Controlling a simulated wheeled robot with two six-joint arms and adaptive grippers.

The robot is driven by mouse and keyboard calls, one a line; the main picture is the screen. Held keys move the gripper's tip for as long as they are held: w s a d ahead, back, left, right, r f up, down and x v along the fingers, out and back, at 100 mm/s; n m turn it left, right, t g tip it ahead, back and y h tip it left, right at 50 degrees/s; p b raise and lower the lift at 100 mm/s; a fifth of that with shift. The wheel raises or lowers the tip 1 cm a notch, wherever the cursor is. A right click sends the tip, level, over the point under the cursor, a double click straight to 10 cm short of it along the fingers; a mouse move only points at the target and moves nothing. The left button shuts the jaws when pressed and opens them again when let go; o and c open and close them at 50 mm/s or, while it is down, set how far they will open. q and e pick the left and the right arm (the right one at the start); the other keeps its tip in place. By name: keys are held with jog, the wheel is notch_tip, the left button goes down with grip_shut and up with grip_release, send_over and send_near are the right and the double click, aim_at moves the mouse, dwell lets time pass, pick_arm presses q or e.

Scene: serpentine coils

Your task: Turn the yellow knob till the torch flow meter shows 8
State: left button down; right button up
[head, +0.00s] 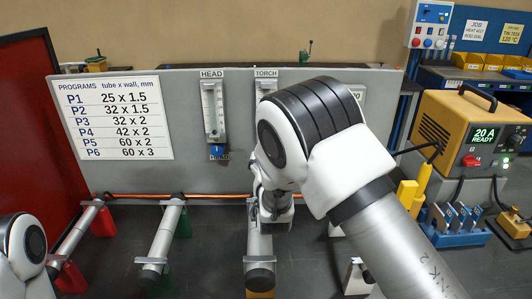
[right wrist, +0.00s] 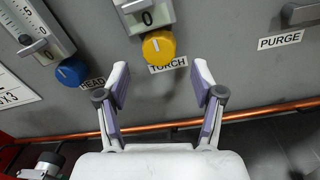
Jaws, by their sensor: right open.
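The yellow knob (right wrist: 158,47) sits on the grey panel under the torch flow meter (right wrist: 147,14), above the TORCH label. Only the meter's bottom end with a 0 mark shows in the right wrist view; its reading cannot be made out. In the head view only the top of the torch meter (head: 266,85) shows; my right arm hides the knob. My right gripper (right wrist: 160,68) is open and empty, its fingertips spread to either side, below the knob in the picture and apart from it. It also shows in the head view (head: 275,212). My left gripper is out of view.
The blue HEAD knob (right wrist: 71,71) and HEAD meter (head: 213,110) are left of the torch meter. A PURGE label (right wrist: 280,43) is to the right. A copper tube (head: 145,195) runs along the panel's foot. A yellow welding unit (head: 470,135) stands at right.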

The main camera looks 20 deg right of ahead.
jog(key=p+x, duration=0.1)
jog(key=x, duration=0.4)
jog(key=shift+r, duration=0.1)
jog(key=c, duration=1.1)
jog(key=m+b, duration=0.1)
jog(key=b, duration=0.1)
jog(key=shift+f+b, duration=0.35)
jog(key=shift+b, duration=0.05)
jog(key=shift+c, duration=0.2)
jog(key=shift+r, duration=0.3)
jog(key=o, duration=1.1)
jog(key=shift+o, duration=0.2)
